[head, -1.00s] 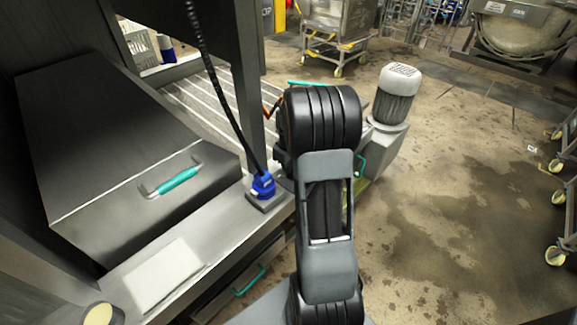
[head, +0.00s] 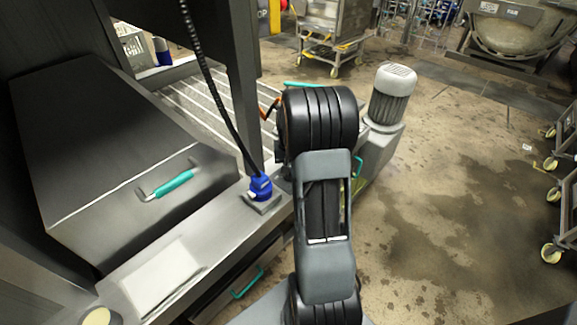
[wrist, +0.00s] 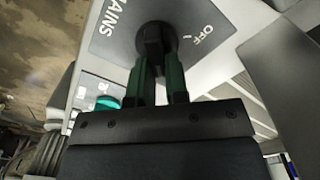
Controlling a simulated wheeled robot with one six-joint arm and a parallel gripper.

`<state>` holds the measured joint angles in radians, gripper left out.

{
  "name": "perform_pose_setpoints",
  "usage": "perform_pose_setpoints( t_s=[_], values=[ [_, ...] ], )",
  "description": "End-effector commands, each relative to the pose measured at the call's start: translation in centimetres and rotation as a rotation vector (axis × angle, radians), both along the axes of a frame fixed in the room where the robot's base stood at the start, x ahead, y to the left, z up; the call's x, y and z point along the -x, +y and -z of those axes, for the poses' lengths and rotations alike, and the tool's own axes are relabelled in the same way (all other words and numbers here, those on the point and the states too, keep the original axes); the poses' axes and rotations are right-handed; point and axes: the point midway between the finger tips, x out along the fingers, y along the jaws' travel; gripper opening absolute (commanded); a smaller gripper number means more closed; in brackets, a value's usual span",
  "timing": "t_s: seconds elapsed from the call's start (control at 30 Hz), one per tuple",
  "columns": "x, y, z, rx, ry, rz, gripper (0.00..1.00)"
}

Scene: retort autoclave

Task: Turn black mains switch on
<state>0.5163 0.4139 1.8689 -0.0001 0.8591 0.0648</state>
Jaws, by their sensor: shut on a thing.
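The black mains switch (wrist: 154,38) is at the top of the wrist view, on a grey plate (wrist: 112,50) printed MAINS on the left and OFF on the right. My gripper (wrist: 161,68) has its two dark green fingers closed on the switch's handle, one on each side. The ON mark does not show, and my gripper hides part of the plate. In the head view my own arm covers the gripper and the switch.
A steel cabinet with a turquoise handle (head: 174,184) stands at the left. A blue plug (head: 261,187) with a black coiled cable sits on the ledge. A grey motor (head: 390,95) stands right of my arm. The floor at the right is open, with trolleys at its edge.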

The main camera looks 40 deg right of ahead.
Motion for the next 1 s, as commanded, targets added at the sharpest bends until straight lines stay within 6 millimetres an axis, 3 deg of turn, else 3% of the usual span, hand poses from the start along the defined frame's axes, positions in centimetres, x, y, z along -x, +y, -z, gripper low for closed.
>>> perform_pose_setpoints(
  t_s=[0.63, 0.67, 0.7, 0.9, 1.0],
  values=[
    [0.04, -0.07, -0.04, 0.000, -0.001, 0.044, 0.00],
    [0.04, -0.07, -0.04, 0.000, -0.001, 0.044, 0.17],
    [0.04, -0.07, -0.04, 0.000, -0.001, 0.044, 0.21],
    [0.03, -0.06, -0.03, 0.001, -0.001, 0.042, 0.40],
    [0.03, -0.05, -0.02, 0.001, -0.001, 0.042, 0.40]
  ],
)
